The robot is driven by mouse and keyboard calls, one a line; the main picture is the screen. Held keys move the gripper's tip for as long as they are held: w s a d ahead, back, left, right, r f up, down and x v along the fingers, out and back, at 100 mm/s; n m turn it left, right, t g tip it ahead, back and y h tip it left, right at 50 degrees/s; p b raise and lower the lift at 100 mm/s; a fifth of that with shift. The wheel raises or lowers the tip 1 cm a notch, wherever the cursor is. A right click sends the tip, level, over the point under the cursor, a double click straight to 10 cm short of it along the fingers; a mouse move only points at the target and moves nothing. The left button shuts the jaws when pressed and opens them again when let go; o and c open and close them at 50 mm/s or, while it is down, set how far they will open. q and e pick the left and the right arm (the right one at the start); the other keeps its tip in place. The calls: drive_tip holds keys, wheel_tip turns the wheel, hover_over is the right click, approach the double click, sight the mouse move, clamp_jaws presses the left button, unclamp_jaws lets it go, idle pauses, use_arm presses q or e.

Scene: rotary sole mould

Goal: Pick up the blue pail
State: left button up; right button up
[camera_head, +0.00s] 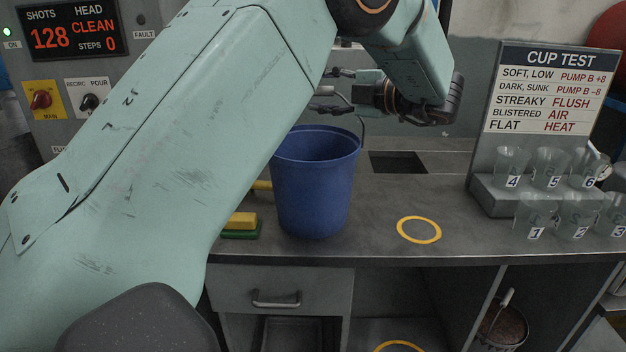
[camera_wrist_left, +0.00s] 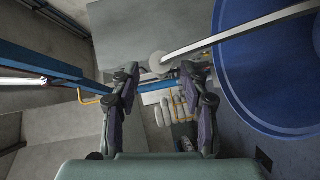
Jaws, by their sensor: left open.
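The blue pail (camera_head: 315,190) stands upright on the grey bench, near its front edge. Its thin wire handle (camera_head: 362,128) is raised above the rim. In the head view my left gripper (camera_head: 326,83) is above the pail, its fingers pointing left at the top of the handle. In the left wrist view the open gripper (camera_wrist_left: 158,72) has the handle's pale end between or just beyond its fingertips; I cannot tell whether they touch. The pail's blue inside (camera_wrist_left: 275,75) fills the right of that view. My right gripper is not in view.
A yellow ring (camera_head: 419,230) marks clear bench right of the pail. A yellow and green block (camera_head: 241,224) lies left of it. A square opening (camera_head: 397,162) is behind. Numbered cups (camera_head: 552,165) stand on a rack below the cup test sign (camera_head: 545,90).

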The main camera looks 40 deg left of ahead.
use_arm(q)
drive_tip(key=a, duration=0.2)
drive_tip(key=shift+a+f, duration=0.3)
drive_tip(key=shift+a, duration=0.1)
drive_tip(key=shift+d+r, duration=0.15)
drive_tip(key=shift+d, duration=0.25)
drive_tip(key=shift+c, duration=0.7)
drive_tip(key=shift+a, duration=0.3)
drive_tip(key=c, duration=0.7)
drive_tip(key=shift+d, duration=0.2)
clamp_jaws()
drive_tip(key=shift+a, duration=0.15)
